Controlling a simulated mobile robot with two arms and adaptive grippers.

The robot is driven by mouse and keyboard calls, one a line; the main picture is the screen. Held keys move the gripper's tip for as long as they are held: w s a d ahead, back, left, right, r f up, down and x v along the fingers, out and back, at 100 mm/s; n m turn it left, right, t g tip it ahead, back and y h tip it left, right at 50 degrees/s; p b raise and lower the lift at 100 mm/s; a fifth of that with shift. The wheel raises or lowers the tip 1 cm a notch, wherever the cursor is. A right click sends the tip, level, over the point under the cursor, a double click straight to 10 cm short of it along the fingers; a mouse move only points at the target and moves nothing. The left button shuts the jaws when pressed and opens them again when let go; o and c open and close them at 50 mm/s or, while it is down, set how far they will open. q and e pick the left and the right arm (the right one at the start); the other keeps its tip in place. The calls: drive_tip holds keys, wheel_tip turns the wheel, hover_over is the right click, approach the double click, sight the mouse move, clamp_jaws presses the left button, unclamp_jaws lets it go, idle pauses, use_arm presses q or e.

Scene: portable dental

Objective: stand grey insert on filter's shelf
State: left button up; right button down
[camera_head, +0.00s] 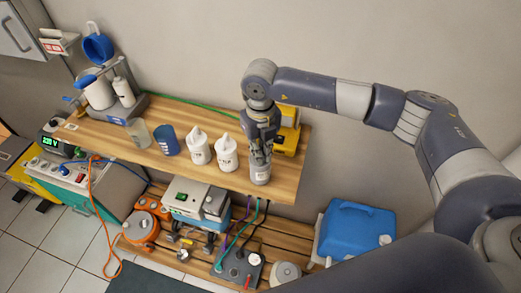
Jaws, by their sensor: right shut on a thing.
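My right gripper (261,157) comes in from the right above the right end of the upper wooden shelf (287,172). It is shut on a light grey cylinder (260,175), which looks like the grey insert, and hides its upper part. The cylinder is about upright near the shelf's front edge; I cannot tell whether its base touches the shelf. A device with a white canister (98,93) and an open blue lid (98,48) stands at the shelf's left end; it may be the filter. My left gripper is not in view.
Two white bottles (198,148) (226,153), a blue cup (168,141) and a clear beaker (139,134) stand left of my gripper. A yellow device (288,138) is close behind it. A lower bench holds several devices; a blue case (353,229) is at right.

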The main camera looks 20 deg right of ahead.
drive_tip(key=shift+f, duration=0.3)
drive_tip(key=c, duration=1.7)
unclamp_jaws()
drive_tip(key=shift+o, duration=0.2)
